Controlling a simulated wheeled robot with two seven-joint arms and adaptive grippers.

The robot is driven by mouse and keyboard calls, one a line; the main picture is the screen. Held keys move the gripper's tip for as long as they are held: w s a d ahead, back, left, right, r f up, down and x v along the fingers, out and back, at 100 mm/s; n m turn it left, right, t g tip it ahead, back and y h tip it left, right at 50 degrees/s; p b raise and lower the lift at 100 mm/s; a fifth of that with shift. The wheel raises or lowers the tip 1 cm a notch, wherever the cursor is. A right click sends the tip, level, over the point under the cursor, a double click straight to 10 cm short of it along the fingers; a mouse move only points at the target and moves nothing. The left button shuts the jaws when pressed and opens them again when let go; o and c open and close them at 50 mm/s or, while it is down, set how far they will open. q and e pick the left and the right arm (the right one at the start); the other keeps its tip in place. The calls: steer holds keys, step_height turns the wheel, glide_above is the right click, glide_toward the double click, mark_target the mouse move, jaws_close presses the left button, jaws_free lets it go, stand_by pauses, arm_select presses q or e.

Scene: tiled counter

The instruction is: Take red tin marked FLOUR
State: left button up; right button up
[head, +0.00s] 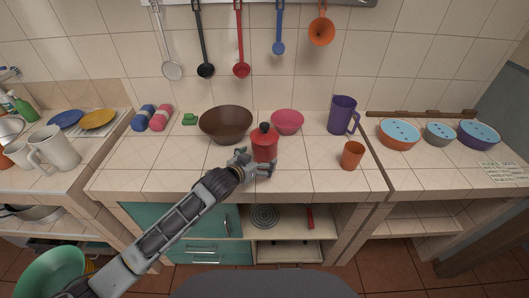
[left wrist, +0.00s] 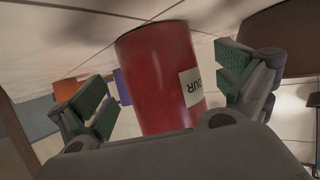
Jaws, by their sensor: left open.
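The red tin (head: 265,144) stands upright on the tiled counter in the head view, with a round knob on its lid. In the left wrist view the tin (left wrist: 158,80) fills the middle, and a white label with the letters "UR" shows on its side. My left gripper (head: 257,166) is in front of the tin at the counter's front part. In the left wrist view its two green-padded fingers (left wrist: 168,85) are spread, one on each side of the tin, with gaps between pads and tin. My right gripper is not in view.
A brown bowl (head: 226,124) stands close left of the tin and a pink bowl (head: 287,122) close behind it on the right. An orange cup (head: 352,156) and purple pitcher (head: 341,115) stand farther right. The counter's front left is clear.

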arm_select(q)
steer(key=shift+x, duration=0.8)
steer(key=shift+w+d+f, duration=0.1)
steer(key=shift+w+d, duration=0.15)
steer(key=shift+w, duration=0.05)
steer(key=shift+w+d+f, duration=0.2)
steer(key=shift+w+f, duration=0.05)
steer(key=shift+w, duration=0.1)
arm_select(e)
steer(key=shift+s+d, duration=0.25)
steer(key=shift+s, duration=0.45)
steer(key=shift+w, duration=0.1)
